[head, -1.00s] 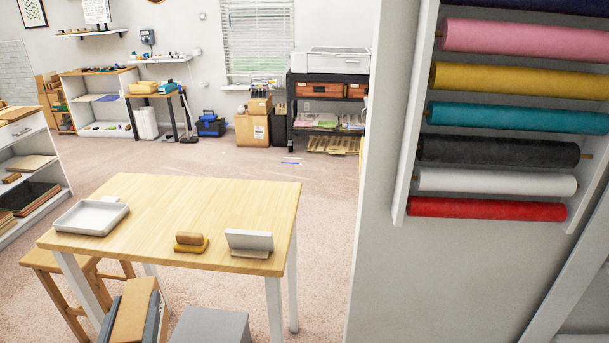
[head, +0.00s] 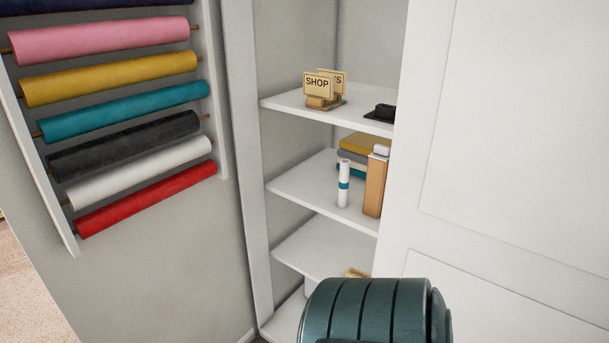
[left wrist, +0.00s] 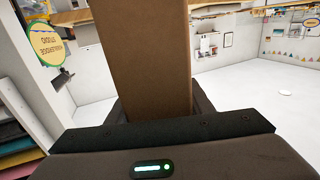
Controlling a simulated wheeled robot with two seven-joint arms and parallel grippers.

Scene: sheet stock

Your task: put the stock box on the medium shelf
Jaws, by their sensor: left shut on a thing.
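The stock box is a plain brown cardboard box (left wrist: 150,60) standing up from my left gripper (left wrist: 155,106) in the left wrist view. My left gripper is shut on its near end, and the box's far end is cut off by the frame top. In the head view a white cabinet holds shelves: an upper one (head: 285,101), a middle one (head: 305,186) and a lower one (head: 305,245). No label shows which is the medium shelf. The box and both grippers are outside the head view. My right gripper shows in neither view.
The upper shelf holds a SHOP sign (head: 317,86) and a black item (head: 381,112). The middle shelf holds a white bottle (head: 343,185), a tan box (head: 375,185) and a stack (head: 362,150). A white door (head: 510,130) covers the right side. Coloured rolls (head: 125,121) hang left.

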